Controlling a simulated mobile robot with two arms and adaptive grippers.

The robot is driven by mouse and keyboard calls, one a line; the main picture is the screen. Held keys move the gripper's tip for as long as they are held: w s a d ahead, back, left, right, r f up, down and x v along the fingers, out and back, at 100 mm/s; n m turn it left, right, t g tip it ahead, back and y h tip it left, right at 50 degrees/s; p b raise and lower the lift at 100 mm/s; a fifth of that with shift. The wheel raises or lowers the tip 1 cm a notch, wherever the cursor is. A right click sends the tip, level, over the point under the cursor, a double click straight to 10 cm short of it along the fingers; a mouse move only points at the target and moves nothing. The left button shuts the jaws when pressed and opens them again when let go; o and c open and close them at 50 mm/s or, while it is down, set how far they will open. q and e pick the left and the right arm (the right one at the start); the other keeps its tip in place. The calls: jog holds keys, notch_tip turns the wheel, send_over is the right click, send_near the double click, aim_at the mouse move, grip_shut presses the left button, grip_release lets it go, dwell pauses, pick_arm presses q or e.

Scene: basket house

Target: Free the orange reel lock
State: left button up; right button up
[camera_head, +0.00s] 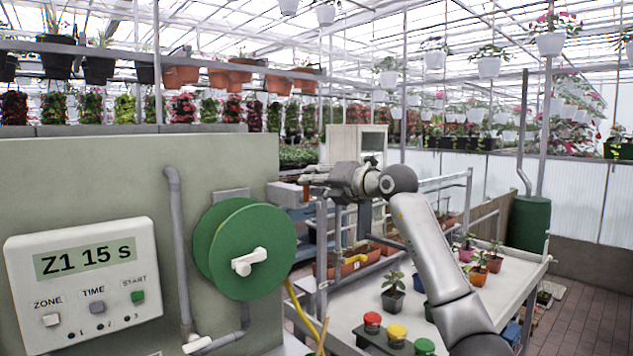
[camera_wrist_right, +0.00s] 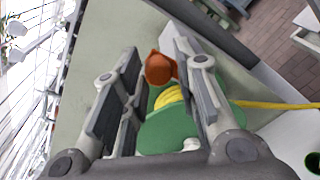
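The green hose reel (camera_head: 245,250) with a white crank handle (camera_head: 249,262) is mounted on the side of a grey-green panel. In the right wrist view, the reel (camera_wrist_right: 168,132) shows yellow hose (camera_wrist_right: 172,98) wound on it. The orange reel lock (camera_wrist_right: 160,69) is a small knob beyond the reel, seen between my right gripper's fingers. My right gripper (camera_head: 306,175) reaches in from the right, behind and above the reel. Its fingers are apart, with gaps on both sides of the lock; I cannot tell how deep the lock sits between them. My left gripper is not in view.
A control box (camera_head: 83,277) reading "Z1 15 s" is on the panel at left, beside a grey pipe (camera_head: 178,250). A white table (camera_head: 440,310) at right holds potted plants and red, yellow and green buttons (camera_head: 397,333). Shelves of pots line the back.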

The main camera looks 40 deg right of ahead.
jog(key=shift+o, duration=0.9)
jog(key=shift+s, duration=0.1)
jog(key=s+d+r, duration=0.1)
jog(key=s, duration=1)
jog(key=shift+s, duration=0.35)
